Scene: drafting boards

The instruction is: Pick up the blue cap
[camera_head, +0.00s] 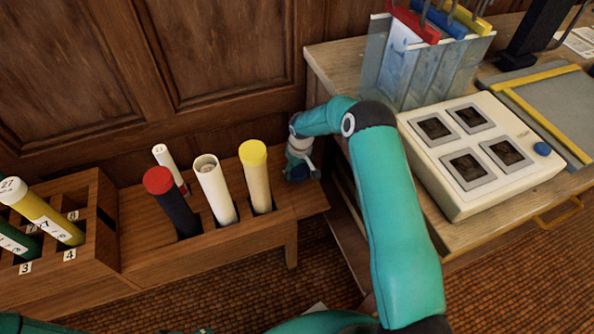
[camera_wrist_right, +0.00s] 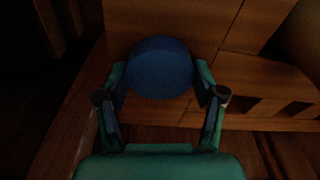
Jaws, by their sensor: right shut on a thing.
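The blue cap (camera_wrist_right: 160,68) is a round, dark blue disc in the right wrist view, between the two fingertips of my right gripper (camera_wrist_right: 160,85). The gripper is shut on it. In the head view my right gripper (camera_head: 299,166) is at the right end of the wooden tube rack, beside the yellow-capped tube; the cap is hard to make out there. My left gripper does not show.
The wooden rack (camera_head: 180,255) holds a red-capped dark tube (camera_head: 172,200), an open-topped white tube (camera_head: 215,190) and a yellow-capped tube (camera_head: 256,178). A numbered rack (camera_head: 70,285) stands left. A desk with a white panel box (camera_head: 480,155) stands right.

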